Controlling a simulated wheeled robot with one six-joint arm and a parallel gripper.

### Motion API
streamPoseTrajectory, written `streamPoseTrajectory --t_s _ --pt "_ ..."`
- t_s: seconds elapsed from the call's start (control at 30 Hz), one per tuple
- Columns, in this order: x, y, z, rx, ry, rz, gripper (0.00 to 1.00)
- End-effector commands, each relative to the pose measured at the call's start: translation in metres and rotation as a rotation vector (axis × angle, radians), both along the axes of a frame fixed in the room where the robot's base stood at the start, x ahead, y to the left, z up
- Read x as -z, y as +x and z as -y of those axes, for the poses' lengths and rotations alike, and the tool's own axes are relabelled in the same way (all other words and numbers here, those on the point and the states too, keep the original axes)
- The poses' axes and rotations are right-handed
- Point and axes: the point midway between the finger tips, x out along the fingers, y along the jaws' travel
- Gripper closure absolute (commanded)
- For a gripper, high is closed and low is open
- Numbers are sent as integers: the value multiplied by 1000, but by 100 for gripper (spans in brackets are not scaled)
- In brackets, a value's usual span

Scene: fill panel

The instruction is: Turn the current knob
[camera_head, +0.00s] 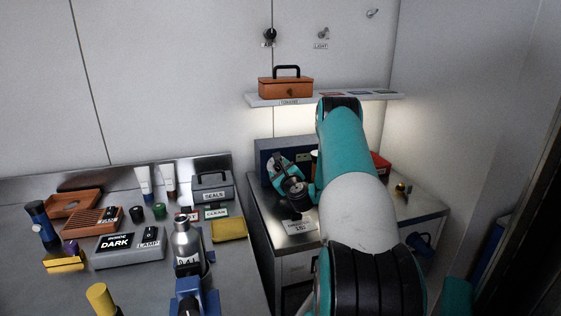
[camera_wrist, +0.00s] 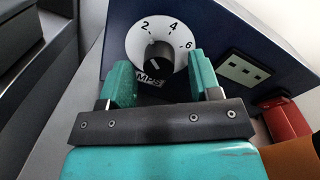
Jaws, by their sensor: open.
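The current knob (camera_wrist: 159,57) is a black knob on a white round dial marked 2, 4 and 6, with an "MPS" label below it. It is on the front of a dark blue panel box (camera_wrist: 217,25), whose top edge also shows behind my arm in the head view (camera_head: 272,150). My gripper (camera_wrist: 158,78) has two teal fingers spread to the left and right of the dial's lower part. The fingers are apart with the knob between and beyond them. I cannot tell how far the knob is from the fingertips.
A grey socket plate (camera_wrist: 243,69) and a red object (camera_wrist: 286,118) lie right of the dial. A shelf with an orange toolbox (camera_head: 286,87) hangs above. The left bench holds a grey box marked DARK (camera_head: 118,247), a silver bottle (camera_head: 187,240) and a yellow pad (camera_head: 229,230).

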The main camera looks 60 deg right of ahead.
Motion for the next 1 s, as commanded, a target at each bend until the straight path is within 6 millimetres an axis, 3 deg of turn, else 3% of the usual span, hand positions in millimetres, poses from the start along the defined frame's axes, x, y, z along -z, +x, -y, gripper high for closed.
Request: streamPoseTrajectory --t_s 0.37,0.57,1.0 --pt "1 3 1 -4 0 0 45" --pt "0 3 1 -2 0 0 91" --pt "0 3 1 -2 61 51 92"
